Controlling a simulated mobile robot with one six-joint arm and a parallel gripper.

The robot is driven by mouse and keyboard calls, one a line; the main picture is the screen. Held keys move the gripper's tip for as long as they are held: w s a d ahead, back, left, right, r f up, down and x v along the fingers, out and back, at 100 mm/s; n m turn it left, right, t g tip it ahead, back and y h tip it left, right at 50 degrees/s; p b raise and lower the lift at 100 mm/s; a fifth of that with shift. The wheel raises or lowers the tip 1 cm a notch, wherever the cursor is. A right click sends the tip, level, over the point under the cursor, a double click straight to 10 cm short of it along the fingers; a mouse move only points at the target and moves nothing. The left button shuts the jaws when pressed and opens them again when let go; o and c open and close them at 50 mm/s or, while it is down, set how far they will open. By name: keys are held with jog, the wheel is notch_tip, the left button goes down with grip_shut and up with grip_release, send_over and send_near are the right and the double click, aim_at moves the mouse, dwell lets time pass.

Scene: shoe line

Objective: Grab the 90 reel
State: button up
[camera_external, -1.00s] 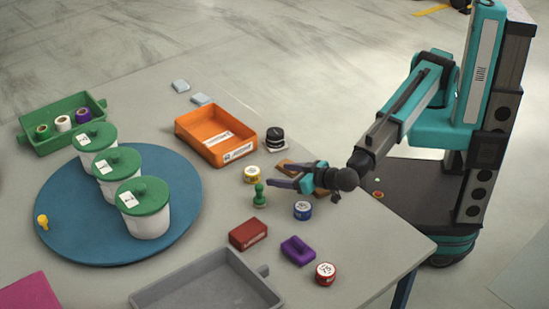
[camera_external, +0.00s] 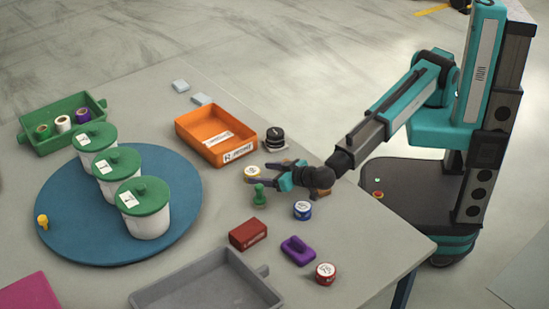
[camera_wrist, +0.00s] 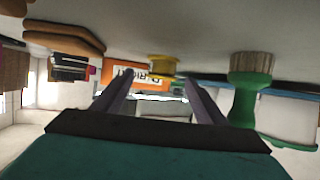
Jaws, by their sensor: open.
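Three small reels stand on the table in the external view: a yellow one (camera_external: 252,172), a blue one (camera_external: 302,210) and a red one (camera_external: 326,273). Their printed numbers are too small to read, so I cannot tell which is the 90 reel. My gripper (camera_external: 258,173) is open and empty, with its fingers around or just above the yellow reel, which they partly cover. In the wrist view the yellow reel (camera_wrist: 162,68) shows ahead, between the fingertips of my gripper (camera_wrist: 158,80). Contact cannot be made out.
A green brush (camera_external: 259,196) stands close in front of my gripper, and also in the wrist view (camera_wrist: 247,90). An orange tray (camera_external: 188,134) and a black stack (camera_external: 275,138) are behind. A red block (camera_external: 248,234) and a purple item (camera_external: 298,250) lie nearer.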

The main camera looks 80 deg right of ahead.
aim_at(256, 172)
jog(key=shift+w+d, duration=0.1)
jog(key=shift+w, duration=0.05)
jog(key=shift+x, duration=2.55)
jog(key=c, duration=1.1)
jog(key=shift+r, duration=0.15)
